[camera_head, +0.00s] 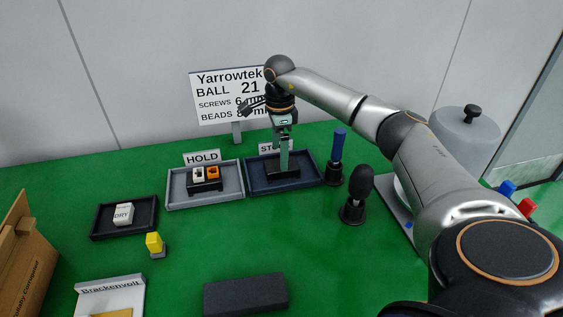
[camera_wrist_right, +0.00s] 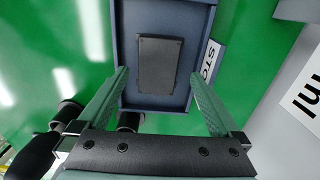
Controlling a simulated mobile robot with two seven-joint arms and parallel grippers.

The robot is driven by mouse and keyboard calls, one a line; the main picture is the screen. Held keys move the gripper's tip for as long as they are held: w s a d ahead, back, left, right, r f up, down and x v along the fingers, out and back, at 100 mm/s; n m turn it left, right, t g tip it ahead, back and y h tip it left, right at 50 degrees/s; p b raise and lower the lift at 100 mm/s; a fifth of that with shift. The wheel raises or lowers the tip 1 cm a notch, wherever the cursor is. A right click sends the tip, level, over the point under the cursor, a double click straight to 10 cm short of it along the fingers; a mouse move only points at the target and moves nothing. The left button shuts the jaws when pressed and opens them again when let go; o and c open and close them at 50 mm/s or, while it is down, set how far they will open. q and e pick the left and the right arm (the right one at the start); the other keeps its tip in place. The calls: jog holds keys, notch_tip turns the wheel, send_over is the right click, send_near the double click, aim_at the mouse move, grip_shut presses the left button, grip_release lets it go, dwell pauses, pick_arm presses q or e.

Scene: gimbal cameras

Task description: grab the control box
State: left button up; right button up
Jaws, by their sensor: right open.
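A dark, flat-topped rectangular box, likely the control box (camera_wrist_right: 160,65), sits in the navy tray (camera_wrist_right: 205,22). In the head view the dark box (camera_head: 272,172) shows low in the navy tray (camera_head: 316,180). My right gripper (camera_head: 284,170) points down over this tray, its fingers hiding part of the box. In the right wrist view my right gripper (camera_wrist_right: 159,75) is open, its green fingers wide apart on either side of the box with nothing between them. I cannot tell the exact height gap. My left gripper is not in view.
The grey HOLD tray (camera_head: 228,195) holds a black block with white and orange parts. A blue-topped post (camera_head: 338,147) and black knob stand (camera_head: 357,192) stand right of the navy tray. A Yarrowtek sign (camera_head: 222,97) stands behind.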

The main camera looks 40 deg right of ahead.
notch_tip(320, 180, down, 4)
jog(key=shift+s+a+r, duration=0.1)
jog(key=shift+a, duration=0.05)
jog(key=c, duration=1.5)
